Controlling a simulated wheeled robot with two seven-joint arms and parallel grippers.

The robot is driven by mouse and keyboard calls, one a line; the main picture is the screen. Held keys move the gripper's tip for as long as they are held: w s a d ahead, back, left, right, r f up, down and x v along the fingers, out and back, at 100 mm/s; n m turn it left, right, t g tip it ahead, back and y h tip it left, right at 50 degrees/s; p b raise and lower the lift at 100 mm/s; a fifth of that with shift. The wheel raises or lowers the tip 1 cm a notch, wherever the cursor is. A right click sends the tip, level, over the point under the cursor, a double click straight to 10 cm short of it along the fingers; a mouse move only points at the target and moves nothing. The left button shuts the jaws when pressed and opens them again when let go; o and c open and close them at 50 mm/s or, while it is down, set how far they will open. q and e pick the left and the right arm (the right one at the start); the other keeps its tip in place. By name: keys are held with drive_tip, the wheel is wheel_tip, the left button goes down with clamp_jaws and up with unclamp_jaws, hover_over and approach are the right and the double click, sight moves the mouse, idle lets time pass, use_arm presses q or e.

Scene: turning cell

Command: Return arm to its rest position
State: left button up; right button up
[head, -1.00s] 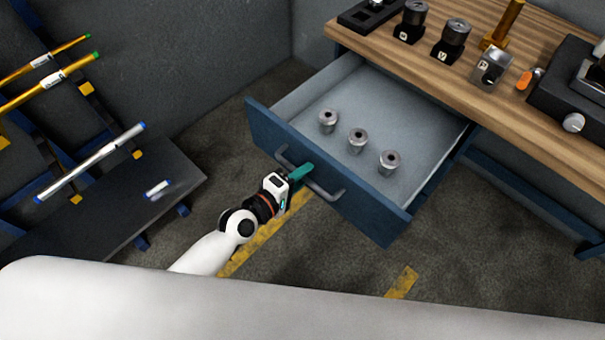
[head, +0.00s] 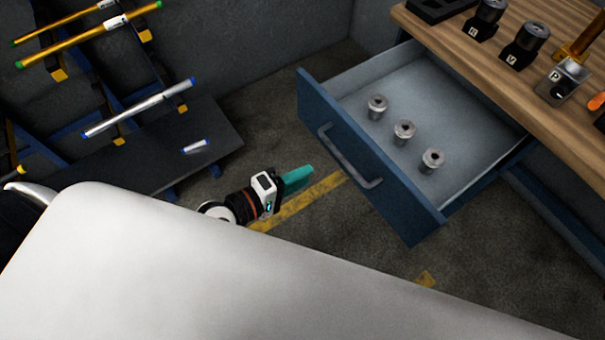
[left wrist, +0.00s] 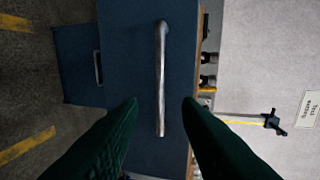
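My left gripper (head: 298,178) has teal fingers and hangs in front of the open blue drawer (head: 365,185), clear of its handle (head: 350,157). In the left wrist view the two fingers (left wrist: 160,103) are spread apart with nothing between them. The handle (left wrist: 161,75) shows beyond the fingertips, apart from them. The drawer is pulled out and holds three grey metal collets (head: 403,132). My right gripper is in neither view.
A wooden bench top (head: 470,55) with dark labelled holders (head: 524,48) is above the drawer. A rack with coloured-tipped bars (head: 140,108) and a dark shelf (head: 130,155) stands at left. Bare floor (head: 255,140) lies between rack and drawer.

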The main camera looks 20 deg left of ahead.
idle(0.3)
use_arm(q)
drive_tip(key=s+a+f+m+g+y, duration=0.2)
drive_tip(key=a+f, duration=0.2)
drive_tip(key=f, duration=0.6)
drive_tip(key=s+a+f+m+g+y, duration=0.1)
drive_tip(key=s+a+f+m+y, duration=0.15)
drive_tip(key=f, duration=0.75)
drive_tip(key=s+a+f+m+g+y, duration=0.2)
drive_tip(key=a+f, duration=0.3)
drive_tip(key=f, duration=0.6)
drive_tip(key=s+f+m+g+y, duration=0.1)
drive_tip(key=s+f+m+g, duration=0.1)
drive_tip(key=s+f, duration=0.2)
drive_tip(key=s+f+m+g, duration=0.2)
drive_tip(key=s+f, duration=0.3)
drive_tip(key=s, duration=0.6)
drive_tip(key=s+f+m+g+y, duration=0.1)
drive_tip(key=s+f+m+g, duration=0.1)
drive_tip(key=s, duration=0.5)
wheel_tip(320, 180, down, 2)
drive_tip(key=shift+s+f+m+g+y, duration=0.15)
drive_tip(key=shift+m+g+y, duration=0.2)
drive_tip(key=shift+m, duration=0.1)
drive_tip(key=shift+d, duration=0.1)
